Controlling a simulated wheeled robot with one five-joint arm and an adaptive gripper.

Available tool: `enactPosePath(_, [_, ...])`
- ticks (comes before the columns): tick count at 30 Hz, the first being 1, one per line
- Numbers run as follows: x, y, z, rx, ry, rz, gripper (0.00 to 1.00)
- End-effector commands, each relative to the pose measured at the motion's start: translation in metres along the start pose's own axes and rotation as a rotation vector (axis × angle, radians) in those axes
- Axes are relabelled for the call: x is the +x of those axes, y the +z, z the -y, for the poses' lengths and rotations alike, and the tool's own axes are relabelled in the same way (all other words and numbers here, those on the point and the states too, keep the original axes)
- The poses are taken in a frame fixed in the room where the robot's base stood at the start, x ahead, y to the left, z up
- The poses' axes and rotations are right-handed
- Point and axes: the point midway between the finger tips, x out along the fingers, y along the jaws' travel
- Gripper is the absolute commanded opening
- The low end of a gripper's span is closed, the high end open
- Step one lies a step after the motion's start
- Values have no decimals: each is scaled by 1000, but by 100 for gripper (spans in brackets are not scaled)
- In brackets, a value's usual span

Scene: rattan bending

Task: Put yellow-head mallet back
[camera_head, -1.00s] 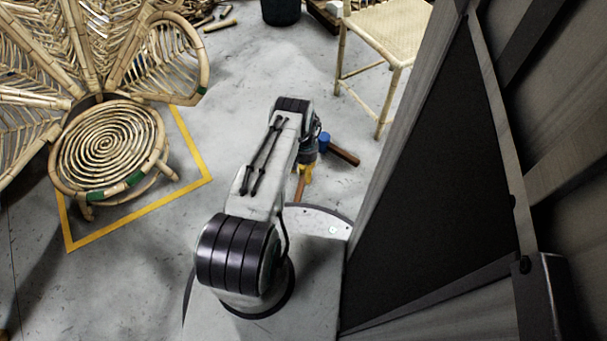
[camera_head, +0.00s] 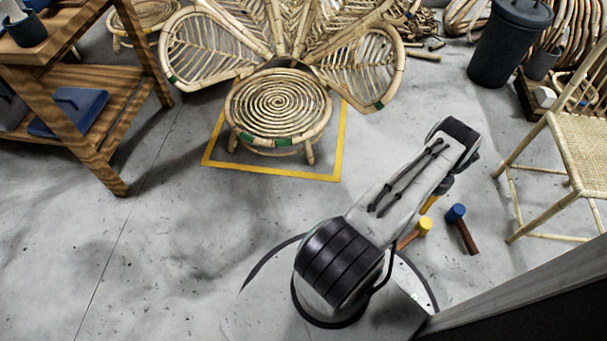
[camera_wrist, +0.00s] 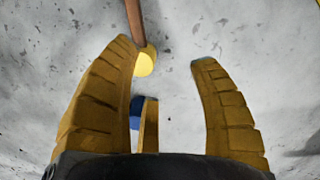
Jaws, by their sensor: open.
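The yellow-head mallet lies on the concrete floor beside my base. Its yellow head (camera_head: 425,223) and brown wooden handle (camera_head: 408,239) show partly past my arm. In the wrist view its head (camera_wrist: 146,62) is beside the left finger's tip, and its handle runs up out of the picture. My gripper (camera_wrist: 164,55) is open, with three ochre fingers spread and nothing held between them. In the head view only a bit of the gripper (camera_head: 430,203) shows below the wrist. Whether a finger touches the mallet, I cannot tell.
A blue-head mallet (camera_head: 456,213) lies close by on the right; its head is partly hidden behind fingers in the wrist view. A rattan chair (camera_head: 282,105) stands in a yellow floor outline. A wooden shelf (camera_head: 115,180) is left, a woven stool (camera_head: 590,150) right. Floor at left is clear.

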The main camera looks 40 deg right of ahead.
Motion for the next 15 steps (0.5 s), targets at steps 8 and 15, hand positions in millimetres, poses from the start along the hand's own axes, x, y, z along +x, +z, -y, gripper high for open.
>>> enactPosePath(8, [-143, 23, 144, -293, 27, -66, 55])
enactPosePath(15, [-248, 110, 246, -546, 36, -117, 55])
